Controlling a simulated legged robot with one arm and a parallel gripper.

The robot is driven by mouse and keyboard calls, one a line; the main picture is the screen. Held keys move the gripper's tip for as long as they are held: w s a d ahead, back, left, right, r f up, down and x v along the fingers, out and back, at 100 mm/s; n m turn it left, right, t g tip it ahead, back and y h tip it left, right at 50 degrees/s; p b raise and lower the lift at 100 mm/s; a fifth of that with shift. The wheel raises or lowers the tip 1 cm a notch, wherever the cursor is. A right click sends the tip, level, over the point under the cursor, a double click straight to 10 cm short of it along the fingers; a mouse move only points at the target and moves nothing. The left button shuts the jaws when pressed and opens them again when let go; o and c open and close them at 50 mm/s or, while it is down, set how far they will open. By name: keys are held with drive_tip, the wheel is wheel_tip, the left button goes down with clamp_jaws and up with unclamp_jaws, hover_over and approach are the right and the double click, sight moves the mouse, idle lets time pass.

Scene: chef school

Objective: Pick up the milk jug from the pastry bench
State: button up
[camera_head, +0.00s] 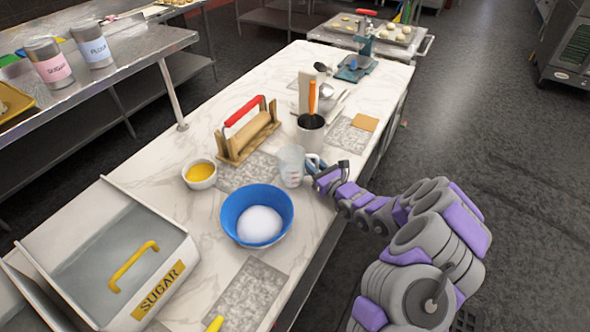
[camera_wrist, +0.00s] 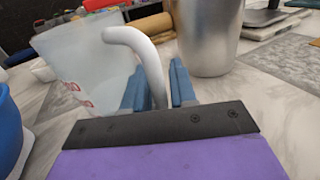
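The milk jug (camera_head: 291,166) is a pale, translucent measuring jug with red markings. It stands upright on the marble-topped pastry bench (camera_head: 213,113). In the wrist view the jug (camera_wrist: 90,62) fills the left side, with its curved white handle (camera_wrist: 140,45) facing my gripper. My gripper (camera_head: 314,164) is on the jug's right side, at its handle. In the wrist view the two blue fingers of my gripper (camera_wrist: 160,88) stand apart, one on each side of the lower handle. A narrow gap shows beside the right finger. The fingers' far tips are partly hidden.
A blue bowl (camera_head: 229,216) with a white mound is close in front of the jug. A metal utensil pot (camera_head: 310,137) stands close behind; it shows as a cylinder (camera_wrist: 206,40) in the wrist view. A yellow-filled small bowl (camera_head: 199,182) and red-handled wooden rack (camera_head: 236,147) are left.

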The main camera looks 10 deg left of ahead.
clamp_jaws()
drive_tip(key=shift+r, duration=0.1)
idle(0.7)
